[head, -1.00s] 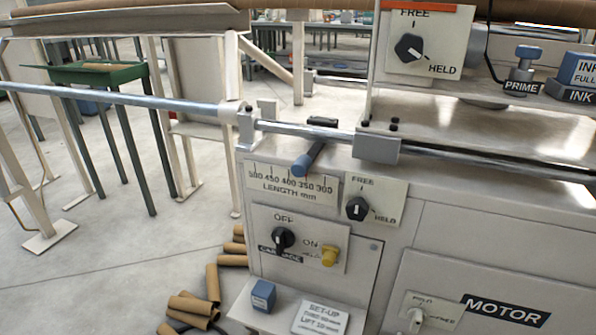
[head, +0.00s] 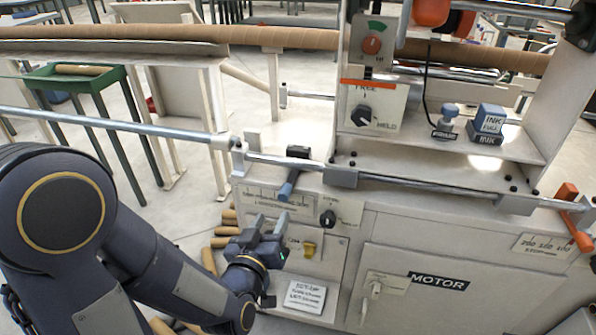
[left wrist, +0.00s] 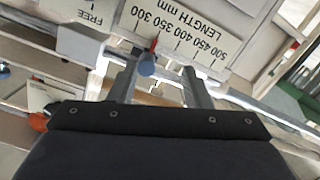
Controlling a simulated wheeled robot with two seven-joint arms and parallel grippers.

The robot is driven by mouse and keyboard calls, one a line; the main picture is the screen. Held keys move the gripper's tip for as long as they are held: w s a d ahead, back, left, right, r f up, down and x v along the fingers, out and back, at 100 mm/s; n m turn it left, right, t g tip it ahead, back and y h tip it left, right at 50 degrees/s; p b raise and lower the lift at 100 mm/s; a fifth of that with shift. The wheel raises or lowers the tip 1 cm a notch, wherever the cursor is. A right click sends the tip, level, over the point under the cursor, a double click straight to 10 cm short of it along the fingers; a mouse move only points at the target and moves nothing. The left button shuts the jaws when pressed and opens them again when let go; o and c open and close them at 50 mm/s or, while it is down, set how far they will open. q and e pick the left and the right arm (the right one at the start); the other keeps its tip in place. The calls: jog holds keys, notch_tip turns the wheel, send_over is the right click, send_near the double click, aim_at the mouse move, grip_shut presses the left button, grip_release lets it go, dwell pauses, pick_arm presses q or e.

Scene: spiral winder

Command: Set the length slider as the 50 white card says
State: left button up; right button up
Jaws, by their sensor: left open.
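The length slider has a blue handle (head: 288,184) above the LENGTH mm scale (head: 262,198) on the machine front. In the left wrist view the blue knob (left wrist: 147,66) shows with a red pointer close to the 350 mark. My left gripper (head: 270,222) is open, just below and in front of the slider. In the left wrist view the knob appears between the fingertips (left wrist: 160,70), nearer the left one; I cannot tell whether they touch. A white SET-UP card (head: 306,296) lies on the low shelf; its small print is not clearly readable. My right gripper is not in view.
A FREE/HELD knob (head: 327,218) is just right of the scale, and a yellow knob (head: 309,249) is below. A steel rail (head: 290,164) runs behind the slider. An orange lever (head: 574,218) is at far right. Cardboard tubes (head: 222,242) lie behind my arm.

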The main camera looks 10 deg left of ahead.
aim_at(282, 197)
pick_arm(q)
jog(key=shift+m+t, duration=0.3)
jog(key=shift+t, duration=0.2)
jog(key=w, duration=0.2)
jog(key=w+d+r, duration=0.1)
jog(key=w, duration=0.2)
jog(key=w+r+p, duration=0.1)
jog(key=w, duration=0.1)
jog(key=shift+w+d, duration=0.15)
jog(key=shift+w, duration=0.15)
jog(key=shift+c, duration=0.2)
grip_shut()
